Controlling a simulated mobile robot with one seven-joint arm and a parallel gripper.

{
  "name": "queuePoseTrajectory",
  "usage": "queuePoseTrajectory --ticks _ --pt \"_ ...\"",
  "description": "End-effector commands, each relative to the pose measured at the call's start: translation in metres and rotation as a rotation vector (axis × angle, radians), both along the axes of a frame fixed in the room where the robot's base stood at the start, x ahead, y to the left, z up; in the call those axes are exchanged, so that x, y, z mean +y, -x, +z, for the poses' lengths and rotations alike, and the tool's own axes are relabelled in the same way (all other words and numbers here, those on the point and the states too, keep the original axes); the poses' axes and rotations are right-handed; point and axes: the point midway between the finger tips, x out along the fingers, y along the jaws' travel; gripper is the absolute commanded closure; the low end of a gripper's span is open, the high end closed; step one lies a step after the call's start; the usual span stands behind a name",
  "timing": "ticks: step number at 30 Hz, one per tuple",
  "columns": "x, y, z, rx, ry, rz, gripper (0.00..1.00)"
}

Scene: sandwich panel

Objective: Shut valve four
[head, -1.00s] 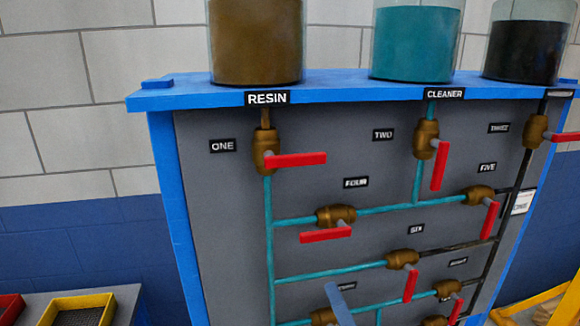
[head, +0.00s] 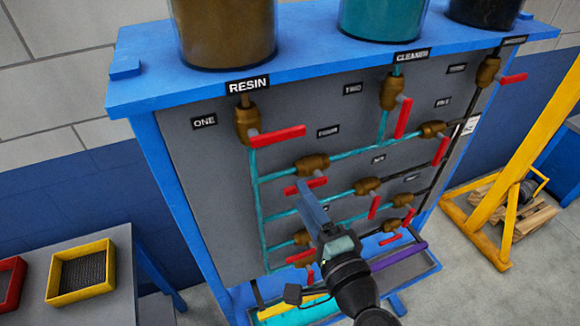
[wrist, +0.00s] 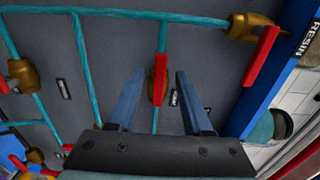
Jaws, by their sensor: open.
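Valve four (head: 311,165) is a brass body on a teal pipe, below the label FOUR (head: 328,131). Its red handle (head: 292,189) lies along the pipe. The fingers are apart and hold nothing. I cannot tell how far the tips are from the handle, or whether they touch it.
Valve one (head: 247,124) with its red handle is above left. Several other valves sit to the right and below on the grey panel (head: 205,165). A yellow tray (head: 80,270) is on a bench at left. A yellow frame (head: 530,150) stands at right.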

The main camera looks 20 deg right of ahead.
Motion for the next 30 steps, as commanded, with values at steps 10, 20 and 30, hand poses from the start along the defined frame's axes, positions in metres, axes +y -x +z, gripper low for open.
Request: queuePoseTrajectory --ticks 10,20,30 --pt "0.002 -0.056 0.002 0.000 0.001 0.000 0.50" --pt "0.003 -0.068 0.000 0.000 0.002 0.000 0.50" --pt "0.002 -0.068 0.000 0.000 0.002 0.000 0.82"
